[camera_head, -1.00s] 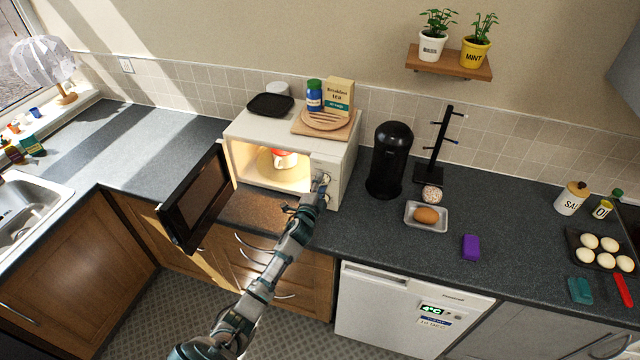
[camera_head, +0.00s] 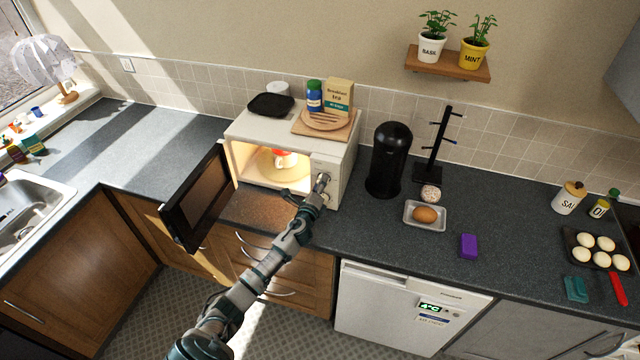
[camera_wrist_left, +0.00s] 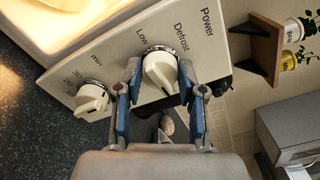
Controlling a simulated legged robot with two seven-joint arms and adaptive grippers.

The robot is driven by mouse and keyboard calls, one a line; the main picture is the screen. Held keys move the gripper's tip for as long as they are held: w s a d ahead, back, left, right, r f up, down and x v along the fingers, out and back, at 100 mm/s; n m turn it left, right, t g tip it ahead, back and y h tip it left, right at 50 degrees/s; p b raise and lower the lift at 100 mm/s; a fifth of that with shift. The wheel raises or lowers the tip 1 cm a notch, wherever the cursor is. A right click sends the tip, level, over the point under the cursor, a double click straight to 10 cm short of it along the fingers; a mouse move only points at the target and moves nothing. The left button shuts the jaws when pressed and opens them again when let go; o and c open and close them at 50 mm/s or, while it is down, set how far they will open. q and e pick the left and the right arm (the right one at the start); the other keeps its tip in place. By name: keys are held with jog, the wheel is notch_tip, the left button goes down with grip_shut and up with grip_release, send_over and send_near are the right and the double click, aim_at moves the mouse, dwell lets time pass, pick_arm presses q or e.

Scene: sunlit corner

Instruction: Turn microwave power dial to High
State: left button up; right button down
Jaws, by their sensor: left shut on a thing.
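The white microwave (camera_head: 345,172) stands on the counter, its control panel at the right of its open cavity. The power dial (camera_wrist_left: 158,72) is a cream knob with a raised grip bar, seen in the left wrist view beside the labels Power, Defrost and Low; no High label is visible. My left gripper (camera_wrist_left: 160,84) is shut on this dial, with a blue-padded finger on each side. In the head view the gripper (camera_head: 321,186) is at the panel and covers most of the dial. A timer dial (camera_wrist_left: 92,98) marked min sits beside it. My right gripper is out of view.
The microwave door (camera_head: 197,200) hangs open to the left. A red and white mug (camera_head: 284,160) stands inside the lit cavity. A black canister (camera_head: 389,160) stands close to the right.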

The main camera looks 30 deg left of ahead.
pick_arm(q)
jog(key=shift+f, duration=0.1)
dwell(0.5)
jog(key=o, duration=1.1)
jog(key=shift+w+f, duration=0.1)
jog(key=shift+o, duration=0.2)
jog(key=shift+w, duration=0.1)
jog(key=v, duration=1.1)
jog(key=shift+s, duration=0.4)
jog(key=shift+d+f, duration=0.1)
jog(key=shift+d, duration=0.05)
